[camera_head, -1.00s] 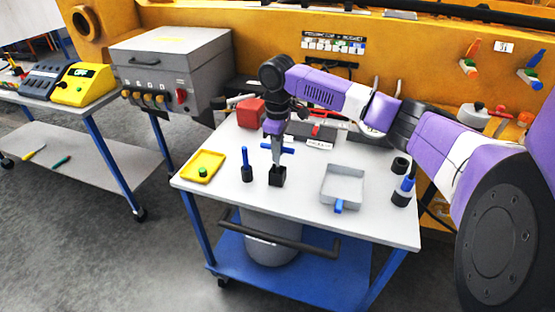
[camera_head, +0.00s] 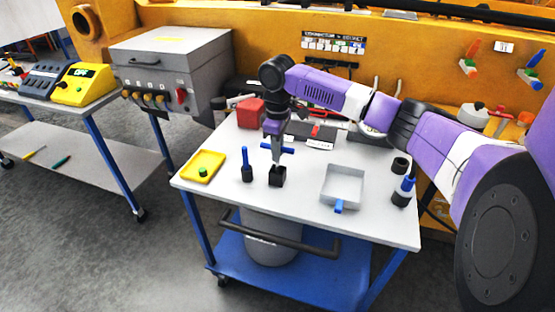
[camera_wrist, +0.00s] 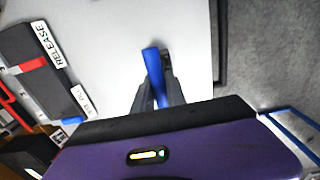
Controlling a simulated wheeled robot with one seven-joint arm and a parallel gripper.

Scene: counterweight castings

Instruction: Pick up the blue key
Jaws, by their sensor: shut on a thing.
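The blue key (camera_head: 288,150) shows as a blue crossbar at my gripper's fingers in the head view. In the wrist view the blue key (camera_wrist: 154,72) lies between the two fingers, which are shut on it. My gripper (camera_head: 277,160) points down over a small black block (camera_head: 277,177) on the white table. A dark piece of this block (camera_wrist: 165,54) shows beyond the fingers in the wrist view. The fingers hide part of the key, and I cannot tell whether its lower end is inside the block.
The white table (camera_head: 225,195) also holds a yellow tray (camera_head: 196,178), a blue peg in a dark base (camera_head: 246,172), a grey tray (camera_head: 343,172) and dark cylinders with a blue part (camera_head: 402,194). A red box (camera_head: 251,112) stands behind. Bare tabletop lies in front of the block.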

